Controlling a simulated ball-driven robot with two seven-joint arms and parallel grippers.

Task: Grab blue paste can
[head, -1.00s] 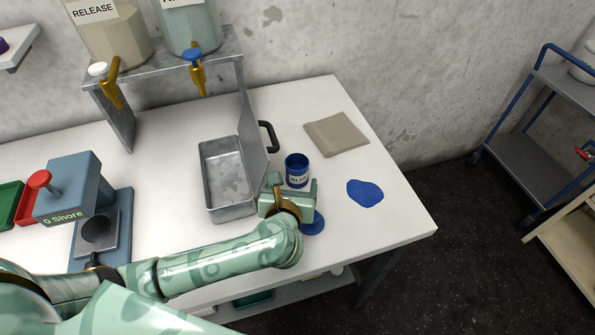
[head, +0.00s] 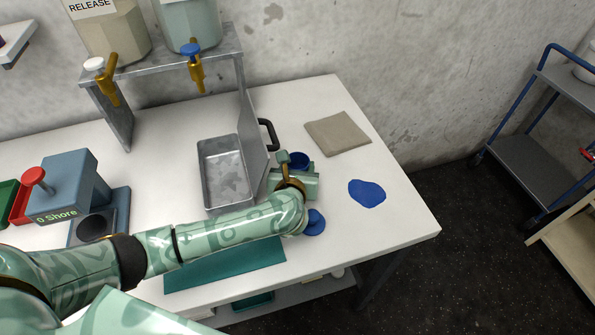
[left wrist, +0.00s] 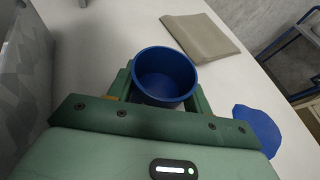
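The blue paste can (head: 299,159) stands upright on the white table, right of the metal tray; my left gripper hides most of it in the head view. In the left wrist view its open blue rim (left wrist: 165,75) shows between the two green fingers. My left gripper (head: 292,176) is low at the can's near side, with its fingers open on either side of the can. I cannot tell whether either finger touches it. My right gripper is in neither view.
The metal tray (head: 206,180) with its upright plate is close left of the can. A folded cloth (head: 338,134) lies behind right, a blue patch (head: 367,193) right, and a blue round piece (head: 316,223) in front. A teal mat (head: 225,271) lies at the front edge.

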